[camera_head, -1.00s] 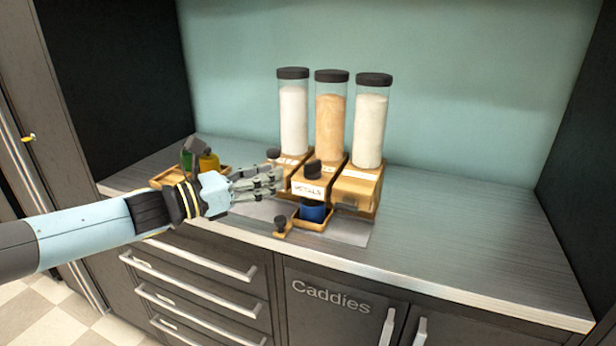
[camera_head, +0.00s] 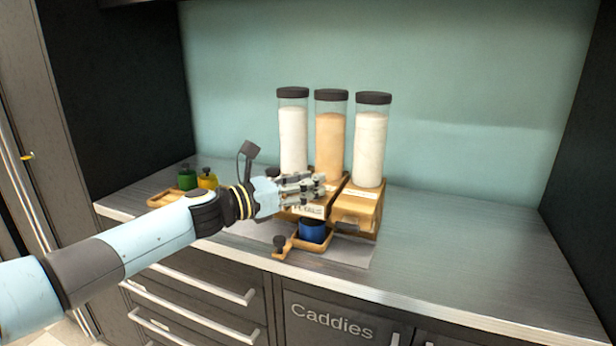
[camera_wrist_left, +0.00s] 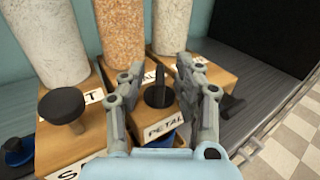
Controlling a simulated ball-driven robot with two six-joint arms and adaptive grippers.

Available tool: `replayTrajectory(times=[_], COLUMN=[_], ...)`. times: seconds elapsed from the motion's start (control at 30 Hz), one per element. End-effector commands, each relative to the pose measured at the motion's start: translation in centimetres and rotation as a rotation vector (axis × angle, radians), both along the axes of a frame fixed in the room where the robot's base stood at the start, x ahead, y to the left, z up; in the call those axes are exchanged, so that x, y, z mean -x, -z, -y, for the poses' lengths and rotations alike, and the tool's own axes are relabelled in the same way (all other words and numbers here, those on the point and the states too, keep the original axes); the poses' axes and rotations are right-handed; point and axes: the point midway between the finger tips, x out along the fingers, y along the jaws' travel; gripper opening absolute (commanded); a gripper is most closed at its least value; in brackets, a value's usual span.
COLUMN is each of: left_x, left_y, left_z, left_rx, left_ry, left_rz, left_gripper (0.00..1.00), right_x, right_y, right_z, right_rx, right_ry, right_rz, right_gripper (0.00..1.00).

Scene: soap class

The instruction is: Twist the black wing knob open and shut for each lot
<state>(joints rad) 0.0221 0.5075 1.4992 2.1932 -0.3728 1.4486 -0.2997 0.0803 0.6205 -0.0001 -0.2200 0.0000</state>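The black wing knob (camera_wrist_left: 157,90) is on the front of the middle wooden dispenser, above a label that reads "PETAL" in the wrist view. My left gripper (camera_wrist_left: 160,75) is open, with one finger on each side of the knob and visible gaps between. In the head view my left gripper (camera_head: 318,186) is in front of the middle dispenser and hides this knob. A clear tube of orange grains (camera_head: 330,147) stands on that dispenser. A blue cup (camera_head: 312,232) sits below it on a wooden tray (camera_head: 310,248). My right gripper is not in view.
Dispensers with white-filled tubes stand on either side, left (camera_head: 293,140) and right (camera_head: 370,150). Another black knob (camera_wrist_left: 62,105) is on a neighbouring dispenser. A tray at the left holds a green bottle (camera_head: 187,178) and a yellow bottle (camera_head: 207,181). The counter right of the dispensers is clear.

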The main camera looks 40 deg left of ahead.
Motion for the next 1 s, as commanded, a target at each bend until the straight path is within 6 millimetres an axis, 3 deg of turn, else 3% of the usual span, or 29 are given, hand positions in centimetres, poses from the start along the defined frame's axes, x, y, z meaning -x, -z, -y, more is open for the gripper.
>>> replayTrajectory(times=[0.3,0.57,1.0], left_x=[-0.25,-0.23,-0.19], left_y=[0.11,0.1,0.05], left_z=[0.12,0.1,0.22], left_rx=[0.0,0.0,0.0], left_ry=[0.001,0.0,-0.031], left_rz=[-0.001,-0.001,0.0], left_gripper=[0.33,0.0,0.0], right_x=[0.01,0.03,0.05], right_y=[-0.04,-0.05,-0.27], right_z=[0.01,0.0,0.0], right_rx=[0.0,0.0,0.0], right_ry=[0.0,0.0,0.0], right_rz=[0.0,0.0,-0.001], right_gripper=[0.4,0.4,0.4])
